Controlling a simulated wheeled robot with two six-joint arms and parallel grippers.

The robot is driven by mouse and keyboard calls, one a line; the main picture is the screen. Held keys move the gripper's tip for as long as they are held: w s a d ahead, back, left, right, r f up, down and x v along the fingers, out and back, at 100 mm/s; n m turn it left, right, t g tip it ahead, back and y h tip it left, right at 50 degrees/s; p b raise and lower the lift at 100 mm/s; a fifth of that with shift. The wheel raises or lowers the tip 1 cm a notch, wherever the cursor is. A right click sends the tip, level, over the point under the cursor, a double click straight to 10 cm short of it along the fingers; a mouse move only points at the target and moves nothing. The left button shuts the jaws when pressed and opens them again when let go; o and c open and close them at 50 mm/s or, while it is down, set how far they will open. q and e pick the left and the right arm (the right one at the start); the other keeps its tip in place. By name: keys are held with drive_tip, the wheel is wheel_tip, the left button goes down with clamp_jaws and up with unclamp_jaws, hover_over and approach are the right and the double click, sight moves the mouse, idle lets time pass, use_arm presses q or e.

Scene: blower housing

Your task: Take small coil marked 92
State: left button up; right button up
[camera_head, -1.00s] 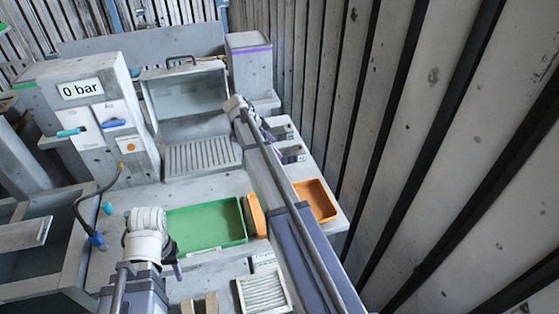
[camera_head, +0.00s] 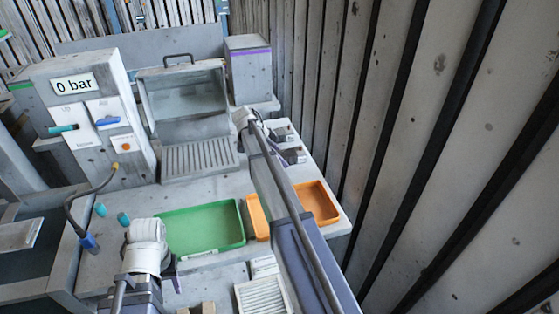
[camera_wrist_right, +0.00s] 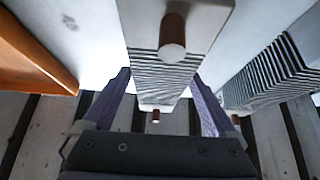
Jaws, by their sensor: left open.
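In the right wrist view a finned grey coil (camera_wrist_right: 165,68) with a pale end plate and copper stubs stands between the fingertips of my right gripper (camera_wrist_right: 160,77). The fingers are wide apart, and gaps show beside the coil nearer the palm. A second finned coil (camera_wrist_right: 268,78) is to the right. No number can be read on either.
A slatted wall runs close along the right.

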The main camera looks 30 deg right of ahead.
clamp_jaws()
idle(0.5)
